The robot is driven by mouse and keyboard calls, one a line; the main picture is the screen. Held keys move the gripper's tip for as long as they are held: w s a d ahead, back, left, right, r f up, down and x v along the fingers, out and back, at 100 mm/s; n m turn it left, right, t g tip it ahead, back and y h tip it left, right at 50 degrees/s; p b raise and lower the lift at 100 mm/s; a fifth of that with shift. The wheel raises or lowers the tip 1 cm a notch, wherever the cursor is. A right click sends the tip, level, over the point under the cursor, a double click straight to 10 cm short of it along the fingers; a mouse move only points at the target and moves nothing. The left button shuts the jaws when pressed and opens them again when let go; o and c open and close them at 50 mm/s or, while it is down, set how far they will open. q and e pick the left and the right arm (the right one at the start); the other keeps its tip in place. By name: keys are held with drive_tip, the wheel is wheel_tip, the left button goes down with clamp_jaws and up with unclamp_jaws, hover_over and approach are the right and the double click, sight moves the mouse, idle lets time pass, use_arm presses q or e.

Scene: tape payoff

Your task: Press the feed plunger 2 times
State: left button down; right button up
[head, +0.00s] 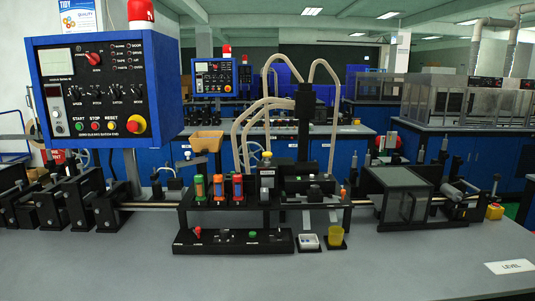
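No part is clearly marked as the feed plunger, and I cannot tell which one it is. A small upright part with a pale yellow top (267,155) stands at the middle of the black machine bench (330,203). In front, a low black control strip (272,246) carries a red-tipped lever (197,232) at its left and a green button (253,235) near its middle. Neither of my grippers shows in the head view.
A blue control box (108,90) with knobs and buttons stands at upper left. A dark glazed box (405,195) stands at right. The grey table (130,265) is clear in front.

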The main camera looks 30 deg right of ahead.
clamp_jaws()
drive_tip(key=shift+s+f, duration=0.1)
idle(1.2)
